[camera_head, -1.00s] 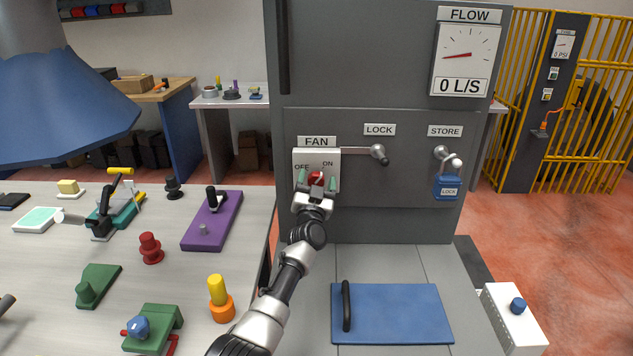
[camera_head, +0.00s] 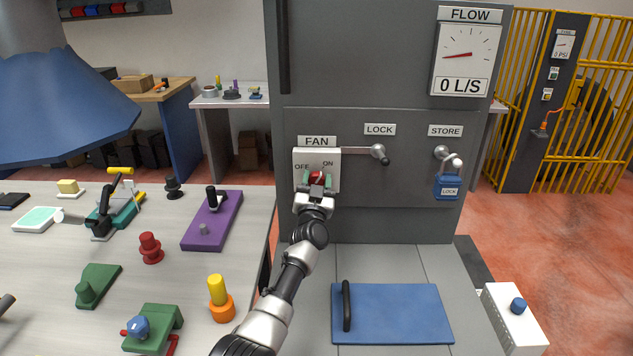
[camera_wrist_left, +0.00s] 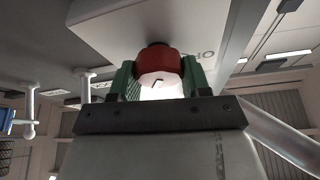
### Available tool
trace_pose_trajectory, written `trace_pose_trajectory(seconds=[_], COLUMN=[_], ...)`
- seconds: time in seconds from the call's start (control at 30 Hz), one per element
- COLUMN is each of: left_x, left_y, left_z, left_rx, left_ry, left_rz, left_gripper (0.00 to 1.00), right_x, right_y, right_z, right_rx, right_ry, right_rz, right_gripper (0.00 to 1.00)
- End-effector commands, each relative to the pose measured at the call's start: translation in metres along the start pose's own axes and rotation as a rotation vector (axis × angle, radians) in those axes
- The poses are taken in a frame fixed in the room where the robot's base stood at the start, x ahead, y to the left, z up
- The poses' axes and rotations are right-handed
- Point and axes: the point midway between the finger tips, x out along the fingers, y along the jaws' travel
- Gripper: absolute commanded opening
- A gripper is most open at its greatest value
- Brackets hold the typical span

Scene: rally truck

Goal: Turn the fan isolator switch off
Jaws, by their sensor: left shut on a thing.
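The fan isolator is a white box (camera_head: 329,158) on the grey cabinet, under a FAN label, with OFF printed at the left and ON at the right. Its red knob (camera_head: 316,177) sits low on the box face. My left gripper (camera_head: 316,181) is shut on the red knob, with one green finger on each side. In the left wrist view the red knob (camera_wrist_left: 159,66) is between the green fingers, with the white box (camera_wrist_left: 150,22) behind it. The knob's pointer direction is hard to tell. My right gripper is not in view.
A metal hasp (camera_head: 376,151) with a dark-ended pin is right of the box. A blue padlock (camera_head: 447,187) hangs under the STORE label. The flow gauge (camera_head: 466,60) reads 0 L/S. A workbench (camera_head: 60,250) with several fixtures stands at the left.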

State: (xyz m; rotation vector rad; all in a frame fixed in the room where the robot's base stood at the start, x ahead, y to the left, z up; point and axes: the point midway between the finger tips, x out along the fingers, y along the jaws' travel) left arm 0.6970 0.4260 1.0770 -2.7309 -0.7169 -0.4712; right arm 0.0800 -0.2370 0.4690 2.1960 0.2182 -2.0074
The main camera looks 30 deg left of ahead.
Motion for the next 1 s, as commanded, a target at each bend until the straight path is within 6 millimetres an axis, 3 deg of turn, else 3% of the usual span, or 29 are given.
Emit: trace_pose_trajectory(seconds=[1.0], left_x=[-0.0008], left_y=[-0.0022], left_z=[0.0016], left_rx=[-0.849], left_ry=[-0.004], left_rz=[-0.351], left_gripper=[0.24], right_x=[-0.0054], right_y=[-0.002], right_z=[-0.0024], right_rx=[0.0], right_ry=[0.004], right_rz=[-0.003], right_gripper=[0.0])
